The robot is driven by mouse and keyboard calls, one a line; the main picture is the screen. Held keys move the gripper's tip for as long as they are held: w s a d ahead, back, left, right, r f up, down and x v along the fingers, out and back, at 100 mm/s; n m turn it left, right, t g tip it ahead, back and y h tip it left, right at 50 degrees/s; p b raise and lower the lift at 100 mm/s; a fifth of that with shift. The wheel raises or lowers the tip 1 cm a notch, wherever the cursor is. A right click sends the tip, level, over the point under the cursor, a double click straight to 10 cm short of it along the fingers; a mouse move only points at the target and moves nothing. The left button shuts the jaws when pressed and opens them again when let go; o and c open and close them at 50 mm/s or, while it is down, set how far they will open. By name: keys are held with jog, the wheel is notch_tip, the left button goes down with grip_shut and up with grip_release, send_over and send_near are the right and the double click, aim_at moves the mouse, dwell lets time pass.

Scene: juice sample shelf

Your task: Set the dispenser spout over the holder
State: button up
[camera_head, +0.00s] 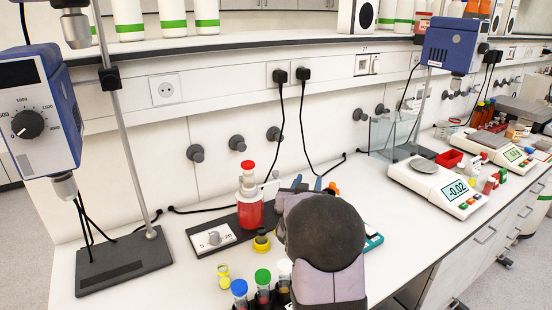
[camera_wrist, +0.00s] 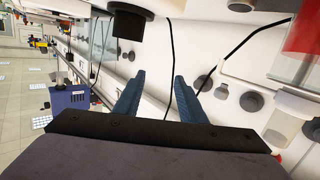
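The dispenser (camera_head: 250,205) is a bottle of red liquid with a white upper part and a red cap. It stands upright on the bench on a dark base plate, left of my gripper (camera_head: 308,184). A small black and yellow holder (camera_head: 262,241) sits just in front of the dispenser. My gripper also shows in the wrist view (camera_wrist: 158,78), its two blue fingers apart with nothing between them.
Tubes with blue, green and white caps (camera_head: 263,282) stand in front, partly hidden by my arm. A yellow-ringed vial (camera_head: 223,274) is beside them. A stirrer stand (camera_head: 125,262) is left, and a scale (camera_head: 440,188) right. Black cables (camera_head: 305,130) hang behind my gripper.

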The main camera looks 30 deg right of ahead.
jog(key=t+p, duration=0.2)
send_near(275, 174)
jog(key=x, duration=0.4)
jog(key=shift+p+x, duration=1.25)
jog(key=shift+x, duration=2.3)
grip_shut()
